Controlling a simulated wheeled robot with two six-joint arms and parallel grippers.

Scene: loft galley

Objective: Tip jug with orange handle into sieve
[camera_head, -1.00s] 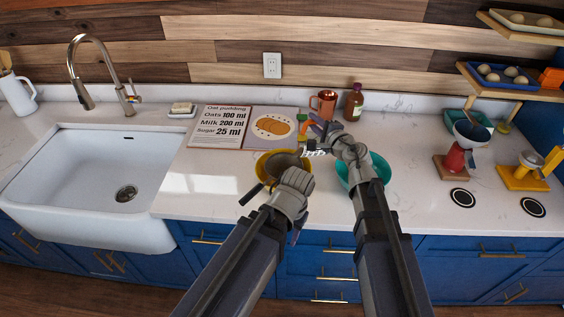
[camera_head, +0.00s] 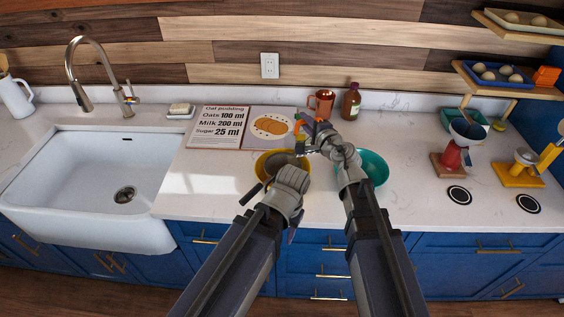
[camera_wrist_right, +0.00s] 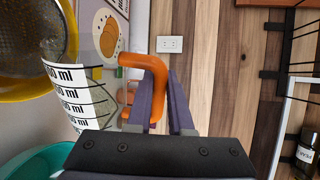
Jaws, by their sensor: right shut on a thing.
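The clear jug with black ml marks (camera_wrist_right: 80,98) and an orange handle (camera_wrist_right: 150,75) is tilted, its body leaning towards the sieve. My right gripper (camera_wrist_right: 167,85) is shut on the orange handle; it also shows in the head view (camera_head: 316,134). The sieve mesh (camera_wrist_right: 32,35) lies inside the rim of the yellow bowl (camera_wrist_right: 70,30). In the head view the yellow bowl (camera_head: 262,163) is partly covered by my left arm, and a black handle (camera_head: 250,194) sticks out at its left. My left gripper's fingers are hidden behind its wrist. The jug's contents are unclear.
A teal bowl (camera_head: 377,168) stands right of the yellow bowl, partly behind my right arm. A recipe board (camera_head: 220,128), copper mug (camera_head: 323,103) and brown bottle (camera_head: 351,101) stand behind. The sink (camera_head: 85,180) is left. Counter at right holds red and yellow devices.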

